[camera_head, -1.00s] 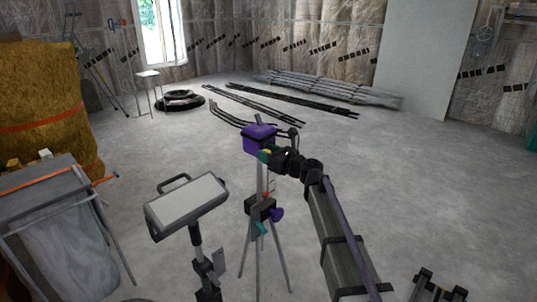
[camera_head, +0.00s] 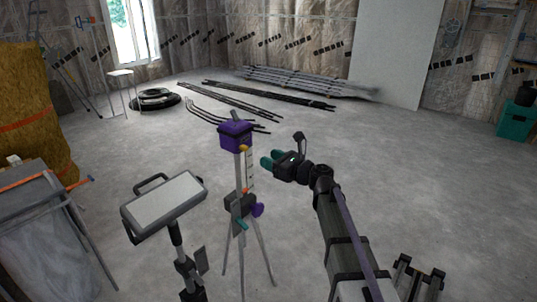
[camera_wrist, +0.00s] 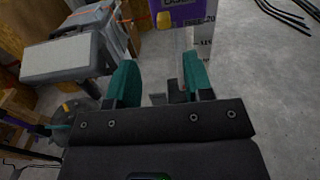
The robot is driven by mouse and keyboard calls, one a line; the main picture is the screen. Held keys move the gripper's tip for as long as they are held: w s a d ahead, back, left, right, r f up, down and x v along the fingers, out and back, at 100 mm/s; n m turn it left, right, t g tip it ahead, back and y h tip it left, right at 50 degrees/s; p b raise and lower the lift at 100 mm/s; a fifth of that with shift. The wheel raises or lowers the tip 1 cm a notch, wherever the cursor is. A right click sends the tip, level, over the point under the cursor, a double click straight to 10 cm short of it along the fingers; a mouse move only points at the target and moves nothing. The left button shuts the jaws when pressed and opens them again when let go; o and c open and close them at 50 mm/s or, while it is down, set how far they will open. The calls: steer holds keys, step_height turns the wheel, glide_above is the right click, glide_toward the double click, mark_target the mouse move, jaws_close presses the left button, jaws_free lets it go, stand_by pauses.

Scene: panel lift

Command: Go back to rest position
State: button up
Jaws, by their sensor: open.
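My gripper (camera_head: 267,161) is open and empty in the head view, with teal fingers pointing left. It is in the air just right of a tripod (camera_head: 240,205) that carries a purple laser box (camera_head: 236,135), and it appears apart from it. In the wrist view my gripper (camera_wrist: 160,82) shows two teal fingers spread wide with nothing held between them. The purple box (camera_wrist: 190,12) and a white scale marked with numbers (camera_wrist: 203,42) are beyond the fingers at the top.
A work lamp (camera_head: 165,205) on a stand is left of the tripod. A grey bin (camera_head: 45,230) and insulation bales (camera_head: 30,120) stand at the left. Pipes (camera_head: 290,88) lie at the back near a leaning panel (camera_head: 395,50).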

steer(key=s+f+n+g+h, duration=0.4)
steer(key=s+f+n+g, duration=0.3)
steer(key=s+f+n, duration=0.65)
steer(key=s+d+f+n+g+h, duration=0.4)
steer(key=s+d+n+h, duration=0.5)
steer(key=s+d+n, duration=0.4)
steer(key=s+r+p, duration=0.3)
steer(key=r+p, duration=1.1)
steer(key=shift+a+r+m+g+h, duration=0.2)
steer(key=shift+m+g+h, duration=0.1)
steer(key=shift+m+h, duration=0.1)
